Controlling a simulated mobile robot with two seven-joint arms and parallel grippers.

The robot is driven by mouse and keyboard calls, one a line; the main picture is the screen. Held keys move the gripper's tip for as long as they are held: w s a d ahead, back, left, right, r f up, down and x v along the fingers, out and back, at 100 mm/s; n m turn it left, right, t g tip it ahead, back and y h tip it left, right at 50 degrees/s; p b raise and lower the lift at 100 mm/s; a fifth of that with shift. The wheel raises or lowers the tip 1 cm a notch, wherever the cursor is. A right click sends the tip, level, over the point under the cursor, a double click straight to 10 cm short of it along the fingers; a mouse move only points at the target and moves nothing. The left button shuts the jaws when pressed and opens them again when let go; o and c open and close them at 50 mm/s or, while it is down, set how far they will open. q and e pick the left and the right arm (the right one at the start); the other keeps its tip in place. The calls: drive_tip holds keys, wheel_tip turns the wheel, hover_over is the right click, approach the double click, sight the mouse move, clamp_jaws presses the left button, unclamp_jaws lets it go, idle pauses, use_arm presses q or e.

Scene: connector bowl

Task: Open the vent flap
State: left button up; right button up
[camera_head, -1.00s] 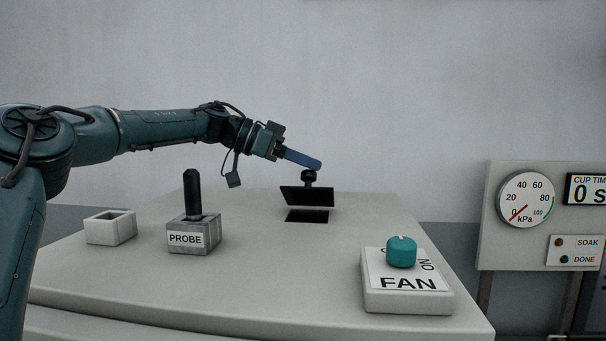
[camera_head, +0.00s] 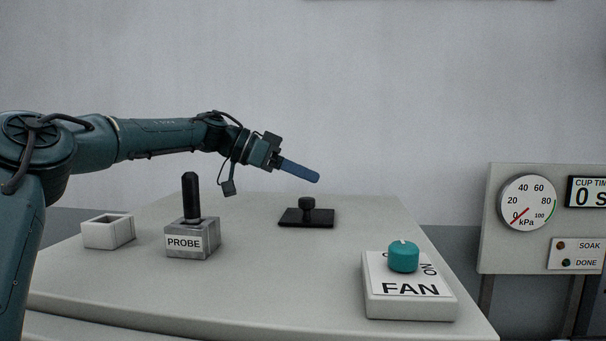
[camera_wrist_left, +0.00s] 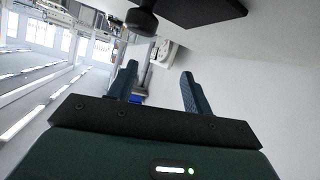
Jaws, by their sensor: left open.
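The vent flap (camera_head: 290,217) is a dark flat plate with a black knob (camera_head: 307,203) on top. It lies flat on the bench top, and no opening shows beneath it. My left gripper (camera_head: 301,171) is above the knob and apart from it, its blue fingers slanting down to the right. In the left wrist view the fingers of the left gripper (camera_wrist_left: 159,78) are spread with nothing between them. The knob (camera_wrist_left: 141,20) and flap (camera_wrist_left: 205,9) show past them at the top of that view. My right gripper is not in view.
A PROBE block (camera_head: 193,241) with an upright black handle (camera_head: 191,199) and a small white open box (camera_head: 108,231) stand at the left. A FAN box (camera_head: 410,304) with a teal knob (camera_head: 403,257) is at the front right. A gauge panel (camera_head: 526,203) stands beyond the bench.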

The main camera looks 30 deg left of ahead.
use_arm(q)
drive_tip(key=v, duration=1.3)
drive_tip(key=shift+w, duration=0.1)
